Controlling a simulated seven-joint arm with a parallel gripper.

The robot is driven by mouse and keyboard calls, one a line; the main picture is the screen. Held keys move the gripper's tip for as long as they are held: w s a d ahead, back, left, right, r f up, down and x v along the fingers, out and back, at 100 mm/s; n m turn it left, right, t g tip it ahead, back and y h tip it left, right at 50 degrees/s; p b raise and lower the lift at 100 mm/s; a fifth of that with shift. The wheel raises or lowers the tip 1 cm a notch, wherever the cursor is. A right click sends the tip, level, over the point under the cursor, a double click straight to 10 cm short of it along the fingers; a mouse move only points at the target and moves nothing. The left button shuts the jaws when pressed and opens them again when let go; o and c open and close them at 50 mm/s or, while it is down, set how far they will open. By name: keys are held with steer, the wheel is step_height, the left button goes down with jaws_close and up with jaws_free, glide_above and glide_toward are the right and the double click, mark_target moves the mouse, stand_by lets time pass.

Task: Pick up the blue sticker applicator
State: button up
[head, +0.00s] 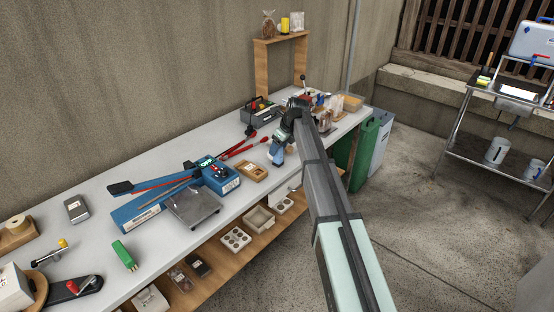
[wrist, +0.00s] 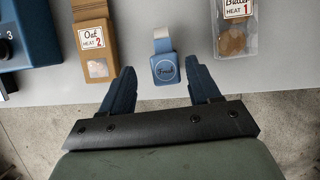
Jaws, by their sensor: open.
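The blue sticker applicator (wrist: 164,72) shows in the middle of the wrist view, with a round "Fresh" face and a lighter blue strap-like part behind it. It lies at the front edge of the grey-white table. My gripper (wrist: 161,79) is open, with its two dark blue fingers apart, one on either side of the applicator's near end. Nothing is gripped, and I cannot tell the height of the fingers above the table. In the head view my gripper (head: 277,154) is over the table's front edge, and I cannot make out the applicator there.
A brown "Oat" pack (wrist: 95,40) lies left of the applicator and a clear pack labelled 1 (wrist: 234,35) lies right. A blue machine (wrist: 27,35) stands farther left. In the head view, a blue press (head: 218,177) and a scale plate (head: 193,207) are left of my gripper.

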steer(key=shift+w+x, duration=0.15)
steer(key=shift+x, duration=1.2)
steer(key=shift+w+x, duration=0.15)
steer(key=shift+x, duration=1.25)
steer(key=shift+d+r, duration=0.1)
steer(key=shift+d, duration=0.1)
steer(key=c, duration=1.1)
steer(key=shift+c, duration=0.2)
steer(key=shift+r, duration=0.1)
step_height(320, 180, up, 10)
steer(key=shift+f, duration=0.1)
